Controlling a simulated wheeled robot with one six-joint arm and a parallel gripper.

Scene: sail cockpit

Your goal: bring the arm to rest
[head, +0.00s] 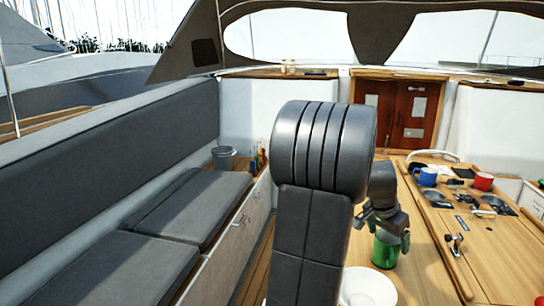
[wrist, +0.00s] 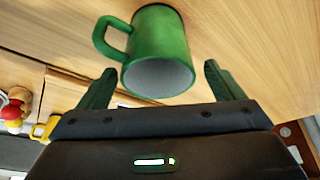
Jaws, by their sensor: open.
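My gripper (head: 385,222) is at the end of my bent arm, low over the wooden table (head: 430,262) on the right in the head view. In the wrist view its two fingers stand wide apart, so the gripper (wrist: 159,69) is open. A green mug (head: 385,252) is just below it on the table. In the wrist view the green mug (wrist: 156,38) shows its pale open mouth toward me, its handle to the left. The mug's mouth lies between the fingertips in the picture, with visible gaps on both sides. My arm hides part of the table.
A white bowl (head: 368,287) is close in front of the green mug. A blue mug (head: 425,177) and a red mug (head: 483,182) stand farther back on the table. A grey bucket (head: 223,158) is by the left bench (head: 190,200). Wooden doors (head: 401,108) close the far end.

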